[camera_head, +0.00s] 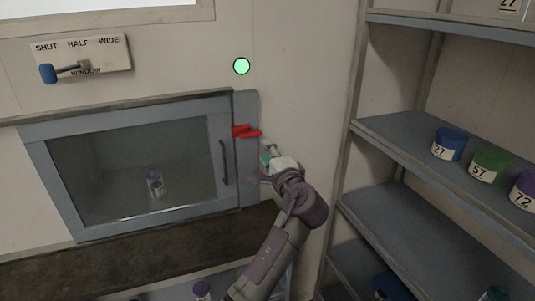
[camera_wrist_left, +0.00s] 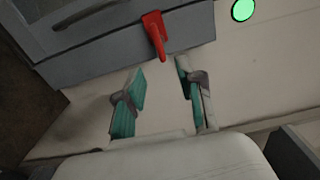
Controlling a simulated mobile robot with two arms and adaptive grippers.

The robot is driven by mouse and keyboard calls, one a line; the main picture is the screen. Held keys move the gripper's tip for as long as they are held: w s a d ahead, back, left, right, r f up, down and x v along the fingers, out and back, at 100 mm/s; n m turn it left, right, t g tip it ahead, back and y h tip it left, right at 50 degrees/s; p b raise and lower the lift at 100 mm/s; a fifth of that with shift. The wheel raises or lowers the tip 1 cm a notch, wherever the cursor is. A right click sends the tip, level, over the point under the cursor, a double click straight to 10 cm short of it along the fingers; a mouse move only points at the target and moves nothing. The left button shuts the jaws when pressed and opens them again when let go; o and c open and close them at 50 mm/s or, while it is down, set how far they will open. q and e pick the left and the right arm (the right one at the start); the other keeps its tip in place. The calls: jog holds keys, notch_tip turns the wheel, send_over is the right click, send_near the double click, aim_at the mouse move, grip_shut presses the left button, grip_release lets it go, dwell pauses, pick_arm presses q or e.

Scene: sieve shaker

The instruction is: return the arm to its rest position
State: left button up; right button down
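My left gripper (camera_head: 266,153) is up in front of the wall, just below and to the right of the red lever (camera_head: 246,131) at the cabinet's right edge. In the left wrist view the gripper's two teal-padded fingers (camera_wrist_left: 160,70) stand apart with nothing between them. The red lever (camera_wrist_left: 154,34) shows beyond the fingertips, with a visible gap. My left arm reaches up from the bottom of the head view. My right gripper is in neither view.
A glass-fronted cabinet (camera_head: 46,177) is closed, with a small labelled container (camera_head: 155,184) behind the glass. A green round light (camera_head: 241,66) is on the wall. A window lever panel (camera_head: 112,54) is upper left. Shelves (camera_head: 390,131) with coloured numbered jars stand right.

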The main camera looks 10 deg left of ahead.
pick_arm(q)
jog(key=s+a+f+n+g+h, duration=0.3)
jog(key=s+f, duration=0.6)
jog(key=f, duration=0.3)
jog(key=s+a+f+n+g+h, duration=0.2)
jog(key=s+a+f+n+g, duration=0.15)
jog(key=s+f, duration=0.75)
jog(key=s+d+f+n+g+h, duration=0.1)
jog(key=s+f+g+h, duration=0.25)
jog(key=s, duration=0.75)
jog(key=s+f+n+g+h, duration=0.2)
jog(key=s+f, duration=0.2)
jog(key=s, duration=0.8)
notch_tip(320, 180, down, 26)
jog(key=f+b, duration=0.1)
jog(key=s+a+f+g+b, duration=0.1)
jog(key=s+a+f+g, duration=0.1)
jog(key=s+f, duration=1.5)
jog(key=shift+s+a+b, duration=0.25)
jog(key=shift+a+b, duration=0.05)
